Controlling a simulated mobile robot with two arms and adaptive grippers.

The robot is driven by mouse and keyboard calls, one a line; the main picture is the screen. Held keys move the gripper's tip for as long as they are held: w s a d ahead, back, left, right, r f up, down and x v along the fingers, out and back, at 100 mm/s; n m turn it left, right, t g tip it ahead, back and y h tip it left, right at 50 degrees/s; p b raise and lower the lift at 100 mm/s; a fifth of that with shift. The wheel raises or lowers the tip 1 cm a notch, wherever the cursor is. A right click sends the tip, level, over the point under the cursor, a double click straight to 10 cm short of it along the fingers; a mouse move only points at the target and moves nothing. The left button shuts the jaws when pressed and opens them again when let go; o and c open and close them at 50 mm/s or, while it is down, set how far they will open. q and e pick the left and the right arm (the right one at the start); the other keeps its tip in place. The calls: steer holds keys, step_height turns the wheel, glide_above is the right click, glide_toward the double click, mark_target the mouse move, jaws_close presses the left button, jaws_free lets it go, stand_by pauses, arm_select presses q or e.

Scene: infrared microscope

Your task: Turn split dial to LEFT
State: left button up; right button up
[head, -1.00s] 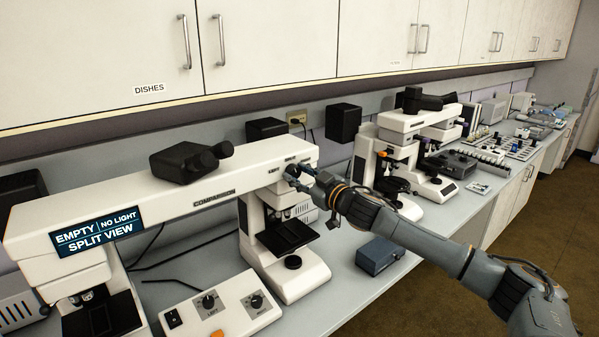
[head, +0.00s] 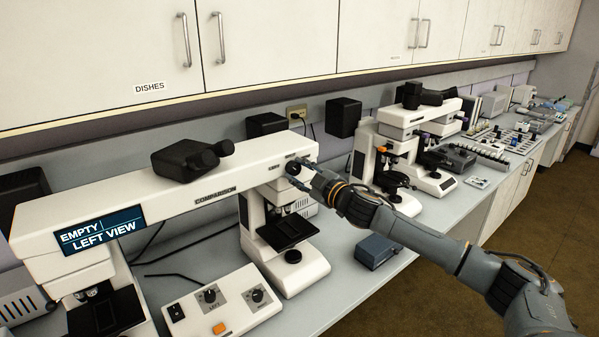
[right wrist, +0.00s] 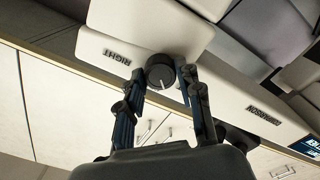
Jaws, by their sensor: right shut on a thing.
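The split dial (right wrist: 160,71) is a round dark knob with a pale pointer line on the white end of the comparison microscope bridge (head: 160,195). It also shows small in the head view (head: 293,168). My right gripper (right wrist: 165,80) has its fingers on either side of the dial and is shut on it; it also shows in the head view (head: 304,176). The display (head: 101,231) reads EMPTY and LEFT VIEW. My left gripper is not in view.
A control box (head: 222,302) with two knobs and an orange button sits on the bench below the bridge. A blue-grey box (head: 376,251) lies under my right arm. Another microscope (head: 395,150) stands further right. Wall cabinets (head: 270,40) hang above.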

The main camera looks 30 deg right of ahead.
steer(key=o, duration=1.1)
steer(key=shift+o, duration=0.2)
steer(key=shift+s+f, duration=0.1)
steer(key=shift+s, duration=0.3)
steer(key=s, duration=1.1)
steer(key=shift+d, duration=0.45)
steer(key=shift+s, duration=0.1)
